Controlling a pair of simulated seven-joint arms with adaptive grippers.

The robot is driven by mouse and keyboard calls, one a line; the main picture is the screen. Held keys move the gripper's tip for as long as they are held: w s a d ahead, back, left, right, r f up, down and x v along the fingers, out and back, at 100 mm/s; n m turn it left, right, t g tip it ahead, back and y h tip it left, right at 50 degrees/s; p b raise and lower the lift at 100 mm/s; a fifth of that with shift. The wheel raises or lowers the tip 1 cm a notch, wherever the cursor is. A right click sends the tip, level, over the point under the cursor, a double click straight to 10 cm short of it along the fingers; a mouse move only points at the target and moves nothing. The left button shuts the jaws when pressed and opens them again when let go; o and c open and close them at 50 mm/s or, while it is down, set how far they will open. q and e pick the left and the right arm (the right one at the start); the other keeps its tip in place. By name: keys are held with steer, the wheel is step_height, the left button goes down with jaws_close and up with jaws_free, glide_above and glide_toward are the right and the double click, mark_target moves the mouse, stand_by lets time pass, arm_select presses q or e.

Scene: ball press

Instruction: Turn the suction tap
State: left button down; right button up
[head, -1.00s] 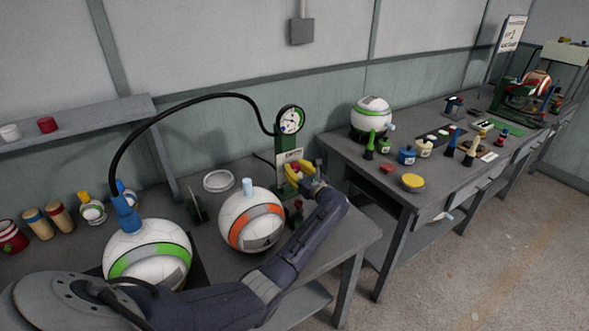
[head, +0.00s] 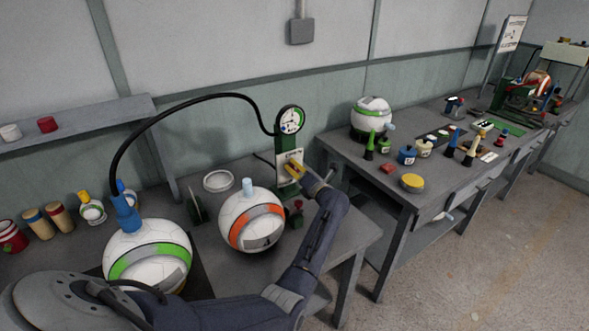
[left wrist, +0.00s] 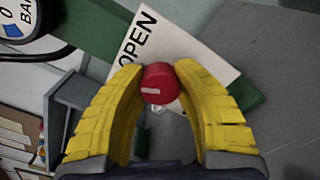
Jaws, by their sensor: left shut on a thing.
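The suction tap has a red round knob (left wrist: 160,84) with a pale bar mark on its face. It stands in front of a white card (left wrist: 200,50) marked OPEN. My left gripper (left wrist: 160,67) has its yellow fingers on either side of the knob, shut on it. In the head view the left gripper (head: 293,170) is at the green post (head: 287,150), and its fingers hide the knob. A round gauge (head: 291,120) tops the post. A black hose (head: 190,97) runs from there to a blue coupling (head: 125,213) on a green-striped ball (head: 147,250). My right gripper is out of view.
An orange-striped ball (head: 249,219) stands close to the left of my arm. A pale ring dish (head: 218,181) lies behind it. A second bench (head: 380,160) to the right carries another ball (head: 371,117), small bottles and a yellow tin (head: 412,181).

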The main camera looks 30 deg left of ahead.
arm_select(q)
steer(key=shift+w+r+m, duration=0.1)
steer(key=shift+r+m, duration=0.05)
steer(key=shift+m, duration=0.95)
steer(key=shift+w+r+m, duration=0.1)
steer(key=shift+r+m, duration=0.05)
steer(key=shift+m, duration=0.95)
steer(key=c, duration=1.4)
jaws_free()
steer(key=o, duration=0.5)
steer(key=shift+s+f, duration=0.1)
steer(key=shift+f, duration=0.1)
steer(key=shift+d, duration=0.15)
steer(key=shift+v, duration=3.65)
